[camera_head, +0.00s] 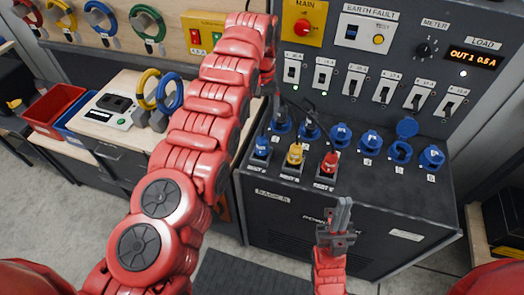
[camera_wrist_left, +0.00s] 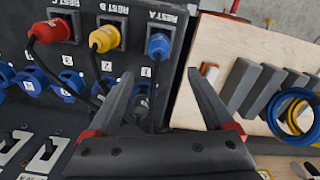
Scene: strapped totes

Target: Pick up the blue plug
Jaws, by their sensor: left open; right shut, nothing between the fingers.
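The blue plug (camera_head: 262,147) sits upright in the leftmost rest on the top of the dark rack. It also shows in the left wrist view (camera_wrist_left: 158,46), in the holder labelled REST A, with a dark cable running from it. My left gripper (camera_wrist_left: 160,74) is open; its fingers lie either side of the cable's line, and the plug appears just beyond the fingertips, not gripped. In the head view the left gripper is mostly hidden behind its red arm. My right gripper (camera_head: 342,215) is shut and empty, in front of the rack.
A yellow plug (camera_head: 295,154) and a red plug (camera_head: 329,163) stand in the rests beside it. Several blue sockets (camera_head: 370,142) line the rack behind, below a switch panel (camera_head: 370,60). Dark cables cross between. A wooden bench (camera_head: 105,75) stands at left.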

